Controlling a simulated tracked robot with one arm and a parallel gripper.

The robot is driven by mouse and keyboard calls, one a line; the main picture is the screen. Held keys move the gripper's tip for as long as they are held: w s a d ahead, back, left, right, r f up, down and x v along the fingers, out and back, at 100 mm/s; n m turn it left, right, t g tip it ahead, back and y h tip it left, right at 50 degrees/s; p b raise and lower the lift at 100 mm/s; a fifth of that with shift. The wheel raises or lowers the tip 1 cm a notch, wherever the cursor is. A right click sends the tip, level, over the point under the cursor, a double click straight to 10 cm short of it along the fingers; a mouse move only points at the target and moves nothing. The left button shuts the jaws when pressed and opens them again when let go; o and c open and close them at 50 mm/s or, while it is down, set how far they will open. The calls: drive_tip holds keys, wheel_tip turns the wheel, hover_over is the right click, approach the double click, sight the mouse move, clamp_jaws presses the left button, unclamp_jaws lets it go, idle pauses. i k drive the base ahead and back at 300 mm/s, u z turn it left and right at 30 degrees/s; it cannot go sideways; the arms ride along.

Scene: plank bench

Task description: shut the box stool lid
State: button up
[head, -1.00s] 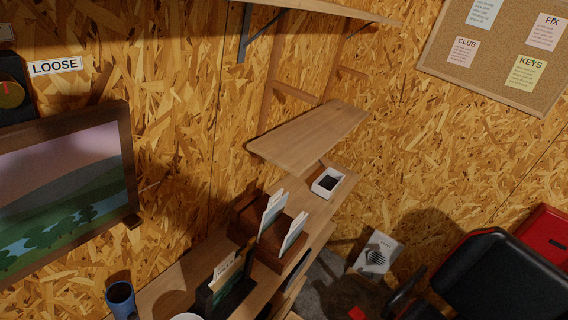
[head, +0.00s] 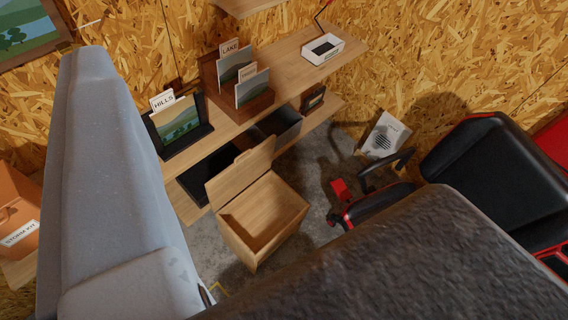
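The box stool (head: 245,237) is a small light-wood box standing on the grey floor in front of the low shelf, near the middle of the view. Its lid (head: 238,170) is open, raised and leaning back toward the shelf on the far left side. The inside of the box shows and looks empty. My gripper cannot be made out in this view. A large pale grey shape at the left and a dark textured shape at the bottom right are close to the camera and hide much of the floor near the stool.
The wooden shelf (head: 244,118) behind the stool holds card stands and a white tray (head: 322,50). A red block (head: 340,189) lies on the floor. An orange box (head: 17,213) is at the far left.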

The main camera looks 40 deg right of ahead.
sight(222, 187)
drive_tip(key=z, duration=0.45)
drive_tip(key=i, duration=0.45)
drive_tip(key=z, duration=0.05)
drive_tip(key=k, duration=1.15)
drive_tip(key=u, duration=0.35)
drive_tip(key=i, duration=1.55)
drive_tip(key=z, duration=0.5)
